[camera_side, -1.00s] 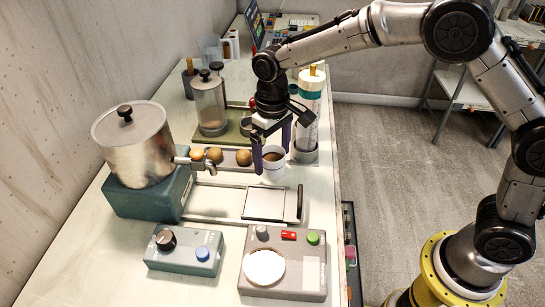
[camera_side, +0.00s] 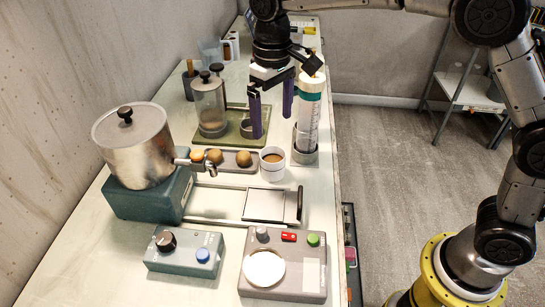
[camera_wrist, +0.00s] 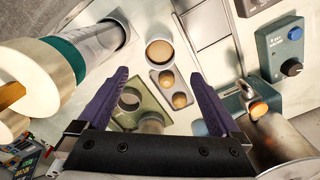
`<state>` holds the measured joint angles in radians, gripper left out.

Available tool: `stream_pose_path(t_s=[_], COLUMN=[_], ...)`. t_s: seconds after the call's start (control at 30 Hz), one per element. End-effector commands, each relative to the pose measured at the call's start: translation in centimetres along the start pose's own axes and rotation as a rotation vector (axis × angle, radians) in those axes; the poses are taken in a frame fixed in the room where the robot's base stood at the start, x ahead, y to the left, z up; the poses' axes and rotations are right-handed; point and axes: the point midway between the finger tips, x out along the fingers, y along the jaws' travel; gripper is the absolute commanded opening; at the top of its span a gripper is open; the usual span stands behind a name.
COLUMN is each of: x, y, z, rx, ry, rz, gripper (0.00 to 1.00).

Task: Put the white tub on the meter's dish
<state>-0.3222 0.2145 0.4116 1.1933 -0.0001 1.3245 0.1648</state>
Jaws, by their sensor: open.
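The white tub (camera_side: 272,170) stands upright on the bench, at the right end of a small tray of round brown items, with brown contents in it. It also shows in the wrist view (camera_wrist: 159,52), beyond my fingertips. My gripper (camera_side: 272,125) is open and empty, raised above and behind the tub, clear of it. Its two purple fingers show spread apart in the wrist view (camera_wrist: 159,75). The meter (camera_side: 310,270) is a grey box at the front of the bench, with a red display and a green button. Its round white dish (camera_side: 264,268) is empty.
A tall white-and-teal cylinder (camera_side: 309,115) stands close right of my gripper. A metal pot (camera_side: 135,150) on a teal base has a spout reaching toward the tub. A flat plate (camera_side: 264,204) lies between tub and meter. A knobbed box (camera_side: 183,251) sits left of the meter.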

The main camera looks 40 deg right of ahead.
Motion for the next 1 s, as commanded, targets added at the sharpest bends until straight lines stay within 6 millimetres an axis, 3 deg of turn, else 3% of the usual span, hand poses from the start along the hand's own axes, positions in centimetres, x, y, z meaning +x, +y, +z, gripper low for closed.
stream_pose_path(t_s=[0.23,0.37,1.0], x=[0.0,0.0,-1.6], y=[0.0,0.0,-0.1], z=[0.0,0.1,0.6], rx=[0.03,0.173,1.548], ry=[0.0,-0.003,-0.008], rz=[0.0,0.001,0.011], gripper=[1.0,1.0,1.0])
